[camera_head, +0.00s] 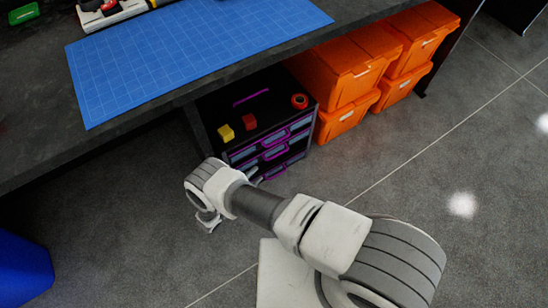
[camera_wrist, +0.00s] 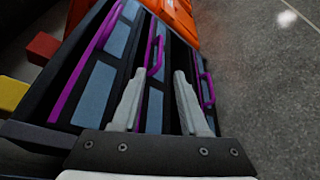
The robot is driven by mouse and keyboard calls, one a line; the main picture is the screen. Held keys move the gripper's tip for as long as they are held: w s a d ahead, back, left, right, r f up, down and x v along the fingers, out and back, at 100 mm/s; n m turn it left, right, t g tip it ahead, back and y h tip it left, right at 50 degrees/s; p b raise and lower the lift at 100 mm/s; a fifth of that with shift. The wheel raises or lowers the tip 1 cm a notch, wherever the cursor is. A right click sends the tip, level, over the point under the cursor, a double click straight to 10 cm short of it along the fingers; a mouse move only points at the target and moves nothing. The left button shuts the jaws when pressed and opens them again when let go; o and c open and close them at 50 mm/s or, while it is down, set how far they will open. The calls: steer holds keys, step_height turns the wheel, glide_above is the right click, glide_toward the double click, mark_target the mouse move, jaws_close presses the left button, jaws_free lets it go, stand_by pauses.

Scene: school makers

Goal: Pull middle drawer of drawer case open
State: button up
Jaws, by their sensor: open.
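The black drawer case (camera_head: 240,108) stands on the floor under the workbench, its front with purple handles and pale label panels. In the wrist view the drawer fronts run as slanted strips, and the middle drawer's purple handle (camera_wrist: 157,55) shows in the centre. No drawer is visibly pulled out. My gripper (camera_wrist: 160,74) is open, its two pale fingers pointing at the front. The middle handle appears between and just beyond the fingertips; I cannot tell whether they touch it. Another purple handle (camera_wrist: 207,90) lies right of the fingers. In the head view my arm partly hides the lower front.
A yellow block (camera_head: 226,132), a red block (camera_head: 249,121) and a red ring (camera_head: 299,101) are on the case. Orange bins (camera_head: 342,75) stand close to its right. The workbench (camera_head: 45,150) overhangs from above. The grey floor (camera_head: 440,150) at right is clear.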

mark_target(274, 157)
steer(key=b+x, duration=0.2)
steer(key=x, duration=1)
steer(key=shift+r, duration=0.1)
jaws_close()
stand_by(1.0)
